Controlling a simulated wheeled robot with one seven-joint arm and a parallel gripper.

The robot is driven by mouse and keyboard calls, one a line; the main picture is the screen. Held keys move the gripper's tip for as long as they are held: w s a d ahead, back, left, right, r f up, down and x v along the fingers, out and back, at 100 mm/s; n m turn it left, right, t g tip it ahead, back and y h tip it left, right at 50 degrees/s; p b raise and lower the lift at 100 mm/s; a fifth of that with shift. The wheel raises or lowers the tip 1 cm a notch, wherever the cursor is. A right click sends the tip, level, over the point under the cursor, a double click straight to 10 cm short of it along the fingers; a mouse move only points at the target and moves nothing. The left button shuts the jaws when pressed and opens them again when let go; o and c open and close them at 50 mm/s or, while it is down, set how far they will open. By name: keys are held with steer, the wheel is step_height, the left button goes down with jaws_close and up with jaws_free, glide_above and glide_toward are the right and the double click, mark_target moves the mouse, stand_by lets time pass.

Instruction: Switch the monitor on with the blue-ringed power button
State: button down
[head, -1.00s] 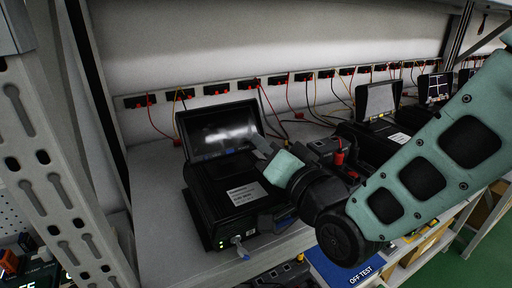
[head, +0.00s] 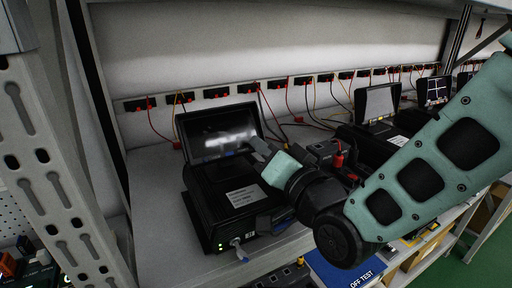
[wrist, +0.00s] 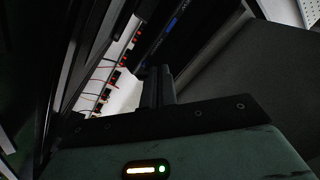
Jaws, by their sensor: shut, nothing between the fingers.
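The monitor (head: 215,134) is a dark screen tilted back on a black unit (head: 215,205) at the left of the shelf. Its screen shows only a pale glare. I cannot make out the blue-ringed power button in either view. My gripper (head: 262,148) is at the lower right corner of the screen, fingers together and empty; I cannot tell whether it touches. In the wrist view the closed fingers (wrist: 156,84) point at a dark edge with a thin blue strip (wrist: 180,14). My arm hides the unit's right side.
A row of sockets with red and black leads (head: 216,92) runs along the back wall. Other units with screens (head: 378,102) stand to the right. A grey slotted post (head: 60,170) stands at the left. A blue OFF TEST panel (head: 340,268) is at the front.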

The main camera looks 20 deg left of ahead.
steer(key=shift+w+d+f+b, duration=0.1)
steer(key=shift+w+f+b, duration=0.3)
steer(key=shift+f, duration=0.2)
stand_by(0.4)
steer(key=shift+s+d, duration=0.1)
steer(key=shift+d, duration=0.15)
stand_by(0.3)
steer(key=s+d+r, duration=0.2)
steer(key=r, duration=0.1)
steer(key=shift+d+p, duration=0.15)
steer(key=shift+p, duration=0.15)
steer(key=shift+s+d+r, duration=0.25)
steer(key=shift+s+r, duration=0.1)
steer(key=shift+r, duration=0.1)
